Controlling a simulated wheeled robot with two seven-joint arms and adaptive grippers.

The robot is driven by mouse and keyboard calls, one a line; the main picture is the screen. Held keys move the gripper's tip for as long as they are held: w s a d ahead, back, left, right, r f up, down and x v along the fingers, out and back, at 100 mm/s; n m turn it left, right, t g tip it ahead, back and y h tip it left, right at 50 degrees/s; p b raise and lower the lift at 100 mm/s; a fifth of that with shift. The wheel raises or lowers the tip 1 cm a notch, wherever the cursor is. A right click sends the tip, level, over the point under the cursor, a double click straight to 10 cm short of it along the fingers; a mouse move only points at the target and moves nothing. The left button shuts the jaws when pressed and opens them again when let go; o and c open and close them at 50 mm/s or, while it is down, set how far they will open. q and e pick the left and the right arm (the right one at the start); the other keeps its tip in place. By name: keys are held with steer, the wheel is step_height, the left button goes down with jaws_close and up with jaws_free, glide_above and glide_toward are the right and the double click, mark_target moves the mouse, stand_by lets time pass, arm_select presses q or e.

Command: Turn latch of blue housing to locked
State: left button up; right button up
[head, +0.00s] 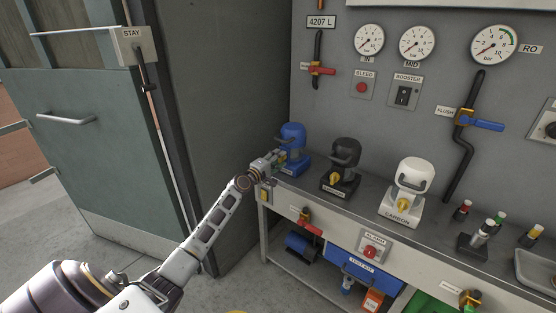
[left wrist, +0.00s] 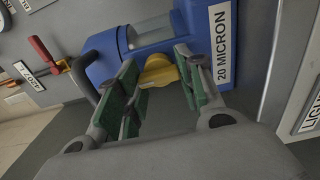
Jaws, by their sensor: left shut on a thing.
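The blue housing (head: 293,135) stands at the left end of the bench, partly hidden behind my left gripper (head: 277,161). In the left wrist view the blue housing (left wrist: 196,30) has a clear window and a "20 MICRON" label. Its yellow latch (left wrist: 158,70) sits between the green-padded fingers of my left gripper (left wrist: 157,76), which is shut on it. The fingers partly hide the latch, and I cannot read any lock marks beside it. My right gripper is in neither view.
The black housing (head: 344,165) and white "CARBON" housing (head: 408,190) stand to the right on the bench. Small bottles (head: 480,234) stand farther right. A grey wall and green door (head: 90,150) are at left. Gauges and valves line the back panel.

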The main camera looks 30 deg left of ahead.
arm_select(q)
steer(key=o, duration=1)
steer(key=shift+s, duration=0.25)
steer(key=shift+s+a, duration=0.15)
steer(key=shift+s, duration=1.75)
steer(key=shift+s+a, duration=0.2)
steer(key=shift+s, duration=1.75)
steer(key=shift+s+a, duration=0.15)
steer(key=shift+s, duration=1.75)
